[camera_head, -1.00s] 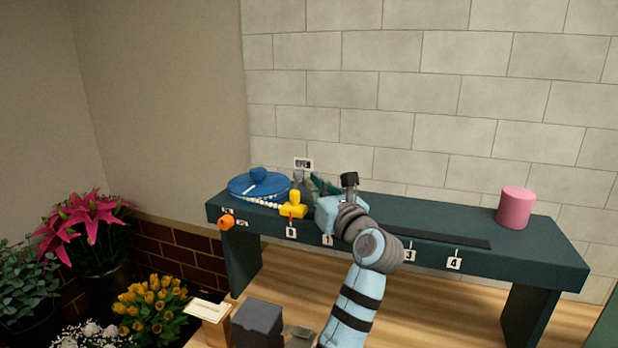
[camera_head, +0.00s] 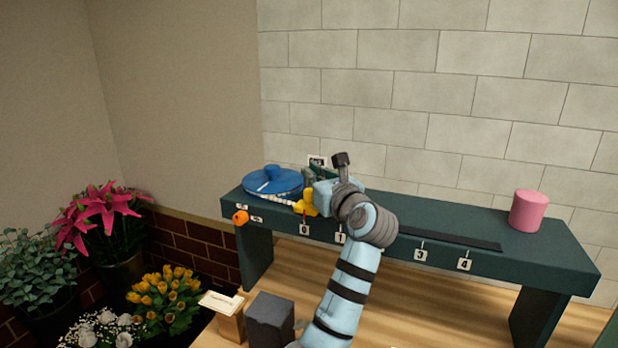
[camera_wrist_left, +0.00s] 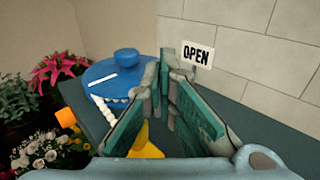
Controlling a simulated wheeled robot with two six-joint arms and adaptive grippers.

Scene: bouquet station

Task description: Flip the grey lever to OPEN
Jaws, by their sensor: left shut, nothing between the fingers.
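My left gripper (camera_head: 312,178) is at the back of the dark green bench, right of the blue round lid and in front of the OPEN sign (camera_head: 317,161). In the left wrist view its teal fingers (camera_wrist_left: 164,92) point at the bench's back near the wall, with nothing between them. The OPEN sign (camera_wrist_left: 197,53) shows there just right of the fingertips. A grey upright piece at the fingertips seems to be the lever, but it blends with the finger ends. I cannot tell its position or whether the fingers touch it. My right gripper is out of view.
The blue round lid (camera_head: 272,181) with a white bead string sits left of my gripper. A yellow piece (camera_head: 308,205) is close below the fingers, and an orange knob (camera_head: 240,217) is on the bench front. A pink cylinder (camera_head: 528,210) stands far right.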

